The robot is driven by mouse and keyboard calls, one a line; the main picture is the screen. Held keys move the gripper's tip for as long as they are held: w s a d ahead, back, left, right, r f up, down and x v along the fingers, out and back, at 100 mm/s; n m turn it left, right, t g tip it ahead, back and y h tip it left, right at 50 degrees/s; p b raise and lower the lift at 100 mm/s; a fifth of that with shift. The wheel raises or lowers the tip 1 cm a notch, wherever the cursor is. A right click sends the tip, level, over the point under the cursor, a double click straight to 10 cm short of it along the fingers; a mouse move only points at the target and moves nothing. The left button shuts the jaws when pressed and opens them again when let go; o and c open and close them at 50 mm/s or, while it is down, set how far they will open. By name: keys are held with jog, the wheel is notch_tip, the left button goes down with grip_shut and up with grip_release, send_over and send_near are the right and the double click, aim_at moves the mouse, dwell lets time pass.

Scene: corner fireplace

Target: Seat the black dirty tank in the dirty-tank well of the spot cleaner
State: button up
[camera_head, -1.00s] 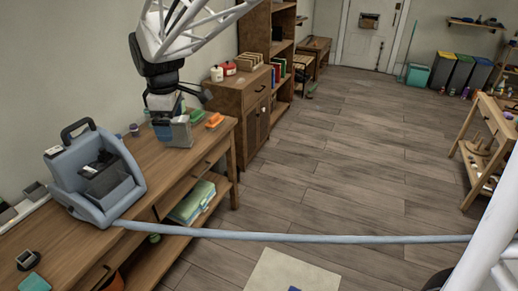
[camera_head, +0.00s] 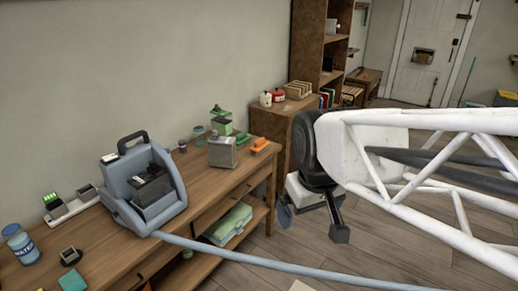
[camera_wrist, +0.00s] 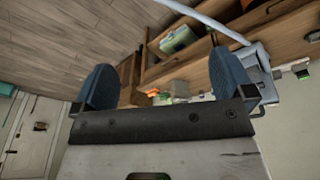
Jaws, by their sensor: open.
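The blue-grey spot cleaner (camera_head: 122,207) stands on the wooden bench at the left in the head view, its black handle up. A dark, smoky box (camera_head: 155,194), which looks like the dirty tank, sits in its front recess; I cannot tell whether it is fully down. A grey, see-through box (camera_head: 222,154) stands apart on the bench to its right. My gripper (camera_head: 312,224) is open and empty, out over the floor right of the bench. In the wrist view, the blue finger pads (camera_wrist: 165,82) are spread, and the cleaner (camera_wrist: 262,58) shows partly behind the right one.
The cleaner's hose (camera_head: 270,264) runs right from its base across the front. An orange block (camera_head: 260,145) and small jars lie towards the bench's far end. A water bottle (camera_head: 20,245) stands at the left. A wooden cabinet (camera_head: 262,124) stands beyond the bench.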

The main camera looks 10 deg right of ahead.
jog(key=s, duration=0.1)
jog(key=s+d+f+m, duration=0.1)
jog(key=s, duration=0.1)
jog(key=s+f+m, duration=0.1)
jog(key=s, duration=0.1)
jog(key=shift+s+d+f, duration=0.1)
jog(key=shift+d, duration=0.3)
